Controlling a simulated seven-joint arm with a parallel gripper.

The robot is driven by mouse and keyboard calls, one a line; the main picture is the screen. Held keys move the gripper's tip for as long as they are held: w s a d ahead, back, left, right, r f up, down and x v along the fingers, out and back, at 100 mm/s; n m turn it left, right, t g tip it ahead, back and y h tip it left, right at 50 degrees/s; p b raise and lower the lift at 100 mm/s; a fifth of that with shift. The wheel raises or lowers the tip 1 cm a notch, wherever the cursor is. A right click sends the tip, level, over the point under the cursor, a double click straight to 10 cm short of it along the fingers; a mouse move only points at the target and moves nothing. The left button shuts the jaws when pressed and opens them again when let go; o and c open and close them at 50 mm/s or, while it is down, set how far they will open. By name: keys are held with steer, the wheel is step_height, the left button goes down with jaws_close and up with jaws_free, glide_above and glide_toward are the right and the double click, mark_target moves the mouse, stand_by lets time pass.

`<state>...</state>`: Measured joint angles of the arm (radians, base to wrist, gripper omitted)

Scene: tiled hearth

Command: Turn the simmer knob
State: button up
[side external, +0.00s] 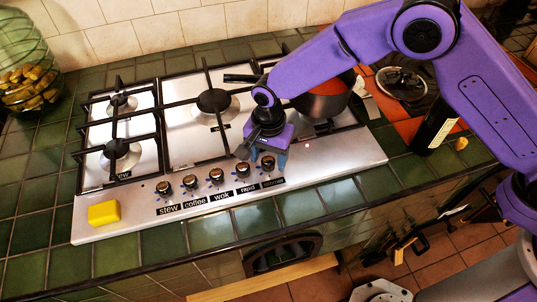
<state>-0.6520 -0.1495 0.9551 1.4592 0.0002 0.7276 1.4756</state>
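The simmer knob (267,162) is the rightmost in a row of several dark knobs along the front of the steel hob. Its label (272,183) is hard to read at this size. My gripper (263,155) points down right at this knob, from behind and above it. Its fingertips are close to the knob's sides and partly cover the area around it. I cannot tell whether they touch the knob or whether the fingers are closed on it.
The rapid knob (242,171) is close on the left, with wok, coffee and stew knobs beyond. A pot (325,103) with red contents stands behind my gripper. A yellow sponge (104,213) lies at the hob's front left. A glass jar (30,75) stands far left.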

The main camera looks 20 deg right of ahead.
mark_target(272, 159)
step_height(272, 159, up, 18)
steer(key=shift+f, duration=0.25)
stand_by(0.4)
steer(key=shift+d, duration=0.1)
stand_by(0.6)
steer(key=s+d+n, duration=1)
steer(key=s+d, duration=0.3)
steer(key=d, duration=0.4)
steer(key=s+d+r+n, duration=0.1)
steer(key=s+d+n, duration=0.9)
steer(key=d, duration=0.8)
steer(key=s, duration=0.2)
steer(key=shift+s, duration=0.4)
